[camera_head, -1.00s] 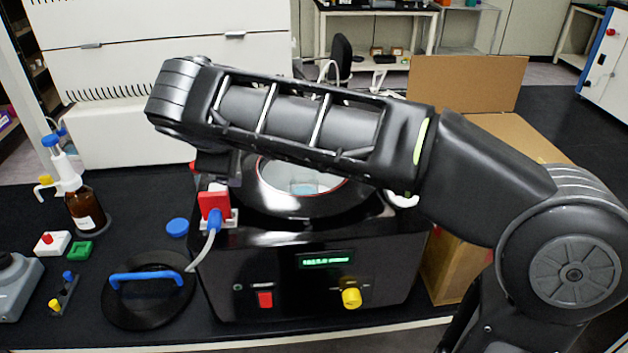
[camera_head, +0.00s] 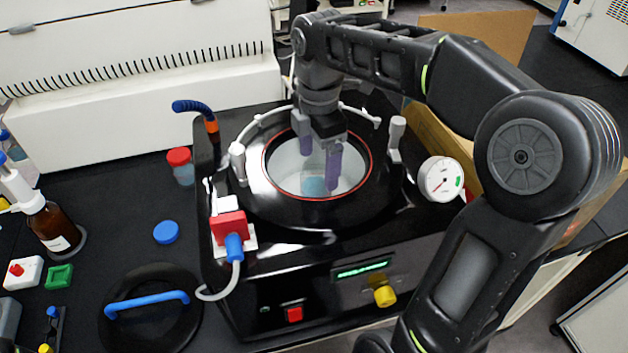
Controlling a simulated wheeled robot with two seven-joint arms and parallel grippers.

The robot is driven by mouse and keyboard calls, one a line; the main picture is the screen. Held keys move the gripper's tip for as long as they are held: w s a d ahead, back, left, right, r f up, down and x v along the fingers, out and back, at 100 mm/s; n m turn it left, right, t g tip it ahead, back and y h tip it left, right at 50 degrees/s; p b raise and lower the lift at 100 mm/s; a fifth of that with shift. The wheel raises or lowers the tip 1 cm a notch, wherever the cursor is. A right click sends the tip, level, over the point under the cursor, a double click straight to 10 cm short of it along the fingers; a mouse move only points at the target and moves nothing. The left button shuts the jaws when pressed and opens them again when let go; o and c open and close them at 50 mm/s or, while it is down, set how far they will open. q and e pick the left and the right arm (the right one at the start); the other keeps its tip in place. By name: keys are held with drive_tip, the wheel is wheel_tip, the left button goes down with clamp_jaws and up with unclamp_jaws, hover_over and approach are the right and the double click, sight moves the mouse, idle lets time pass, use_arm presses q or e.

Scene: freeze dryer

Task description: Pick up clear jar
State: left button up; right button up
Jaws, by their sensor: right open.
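A clear jar (camera_head: 313,186) with bluish content stands inside the round open chamber of the freeze dryer (camera_head: 270,215). My right gripper (camera_head: 320,168) reaches down into the chamber from above, fingers pointing down. Its two purple-grey fingers are apart and nothing is held between them. The fingers are close above and around the jar in the picture; I cannot tell whether they touch it. One finger overlaps the jar's right side. My left gripper is not in view.
A red-capped clear container (camera_head: 181,165) stands left of the dryer. The round black lid with a blue handle (camera_head: 150,308) lies on the bench near a blue cap (camera_head: 166,232). A dial gauge (camera_head: 441,179) and clamps surround the chamber. A brown bottle (camera_head: 52,228) stands far left.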

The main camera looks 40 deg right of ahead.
sight(316, 187)
drive_tip(key=shift+f, duration=1.3)
drive_tip(key=shift+f, duration=0.1)
drive_tip(key=f, duration=0.2)
drive_tip(key=f+p, duration=0.1)
drive_tip(key=f, duration=0.2)
drive_tip(key=shift+w+a, duration=0.15)
drive_tip(key=shift+a, duration=0.05)
drive_tip(key=shift+c, duration=0.5)
drive_tip(key=c, duration=1.6)
drive_tip(key=shift+r, duration=0.1)
wheel_tip(316, 187, up, 10)
drive_tip(key=shift+f+b, duration=0.1)
drive_tip(key=shift+b, duration=0.2)
